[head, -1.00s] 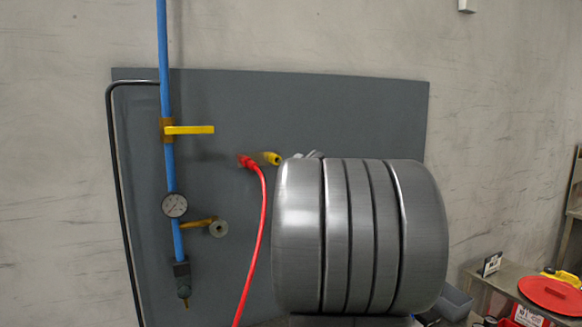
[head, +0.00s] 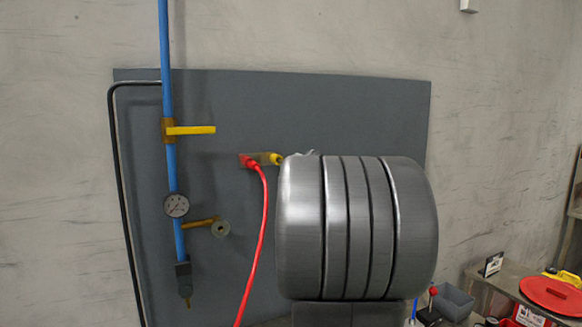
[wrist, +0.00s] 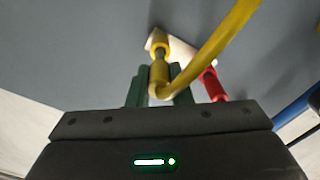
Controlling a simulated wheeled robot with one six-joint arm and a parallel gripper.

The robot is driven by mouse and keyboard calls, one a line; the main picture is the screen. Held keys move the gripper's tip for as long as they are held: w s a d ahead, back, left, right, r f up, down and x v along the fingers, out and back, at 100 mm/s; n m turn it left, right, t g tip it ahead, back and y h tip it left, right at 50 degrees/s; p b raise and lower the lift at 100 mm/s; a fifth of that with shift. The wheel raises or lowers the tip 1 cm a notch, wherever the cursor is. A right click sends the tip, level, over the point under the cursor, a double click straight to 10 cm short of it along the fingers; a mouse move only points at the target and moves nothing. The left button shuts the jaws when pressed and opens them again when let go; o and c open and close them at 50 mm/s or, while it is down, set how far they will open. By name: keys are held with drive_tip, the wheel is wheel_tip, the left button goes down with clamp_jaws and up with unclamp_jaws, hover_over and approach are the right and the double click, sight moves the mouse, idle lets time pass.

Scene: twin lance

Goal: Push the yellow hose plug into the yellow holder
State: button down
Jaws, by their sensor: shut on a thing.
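In the wrist view the yellow hose plug (wrist: 160,76) sits between the green fingers of my gripper (wrist: 160,82), which is shut on it. Its yellow hose (wrist: 222,42) bends at the plug and runs to the upper right. The yellow holder (wrist: 158,42) is a ring on a pale plate, straight ahead of the plug. A short grey section (wrist: 160,55) shows between the plug and the ring; I cannot tell how deep it reaches. In the head view a yellow part (head: 276,158) shows beside my arm, which hides my gripper and the plug's rest.
A red plug with a red hose (head: 264,200) is on the same plate, left of the yellow part. A blue pipe (head: 168,100) with a yellow lever (head: 190,130) and gauge (head: 176,206) stands at left. The grey panel (head: 330,110) is clear above.

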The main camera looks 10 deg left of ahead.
drive_tip(key=shift+p+x, duration=0.35)
drive_tip(key=shift+x, duration=1.25)
idle(1.1)
drive_tip(key=c, duration=1)
unclamp_jaws()
drive_tip(key=shift+c, duration=0.2)
drive_tip(key=shift+s, duration=0.1)
drive_tip(key=b+v, duration=0.1)
drive_tip(key=v, duration=1.2)
drive_tip(key=shift+s+d, duration=0.25)
drive_tip(key=shift+d, duration=0.05)
drive_tip(key=p+x, duration=0.1)
drive_tip(key=x, duration=1.3)
drive_tip(key=shift+s, duration=0.1)
